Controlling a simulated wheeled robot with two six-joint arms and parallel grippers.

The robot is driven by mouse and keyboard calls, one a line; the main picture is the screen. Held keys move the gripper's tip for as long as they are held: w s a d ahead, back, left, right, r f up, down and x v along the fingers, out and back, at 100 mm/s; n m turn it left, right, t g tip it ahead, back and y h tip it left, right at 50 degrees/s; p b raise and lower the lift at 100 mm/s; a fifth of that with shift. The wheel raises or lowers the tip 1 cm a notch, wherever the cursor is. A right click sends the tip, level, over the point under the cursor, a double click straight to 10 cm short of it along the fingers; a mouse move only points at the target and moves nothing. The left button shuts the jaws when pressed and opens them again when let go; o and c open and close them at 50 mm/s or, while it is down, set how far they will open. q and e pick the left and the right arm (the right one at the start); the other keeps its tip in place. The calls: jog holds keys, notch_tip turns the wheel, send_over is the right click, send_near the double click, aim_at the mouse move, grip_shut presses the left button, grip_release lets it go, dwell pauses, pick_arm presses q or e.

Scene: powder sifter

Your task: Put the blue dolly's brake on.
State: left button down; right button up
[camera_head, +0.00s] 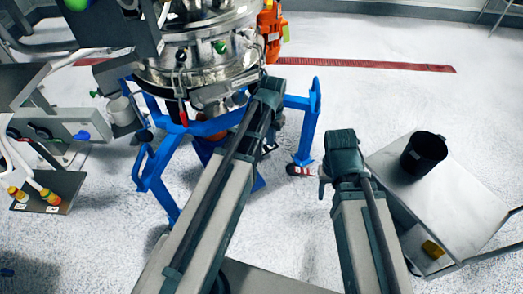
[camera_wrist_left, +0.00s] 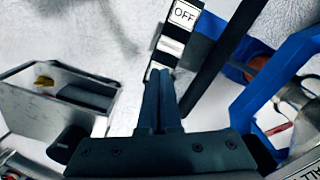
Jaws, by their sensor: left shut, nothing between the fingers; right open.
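The blue dolly (camera_head: 160,170) stands under the steel sifter, its blue frame also at the right of the left wrist view (camera_wrist_left: 252,100). In that view a black and white part with an "OFF" label (camera_wrist_left: 184,14) lies just past the fingertips of my left gripper (camera_wrist_left: 161,78). Those fingers are shut and empty; I cannot tell whether they touch it. In the head view my left gripper (camera_head: 266,100) is over the dolly's right side, its fingertips hidden. A small red and white part (camera_head: 300,170) sits low by the dolly's right leg. My right gripper (camera_head: 343,152) is open, right of the dolly.
The steel sifter (camera_head: 205,55) rises above the dolly. A grey cart (camera_head: 450,205) with a black bucket (camera_head: 424,153) stands at the right, close to my right arm. The floor beyond the cart is clear.

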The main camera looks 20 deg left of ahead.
pick_arm(q)
jog(key=shift+f+b, duration=0.4)
jog(key=shift+f, duration=0.05)
jog(key=shift+r, duration=0.1)
notch_tip(320, 180, up, 7)
jog(key=p, duration=0.7)
dwell(0.3)
jog(key=s+d+r+m+y+p, duration=0.1)
jog(key=s+d+r+p, duration=0.3)
jog(key=s+d, duration=0.6)
jog(key=s, duration=0.4)
jog(key=shift+s+d, duration=0.15)
jog(key=shift+d, duration=0.1)
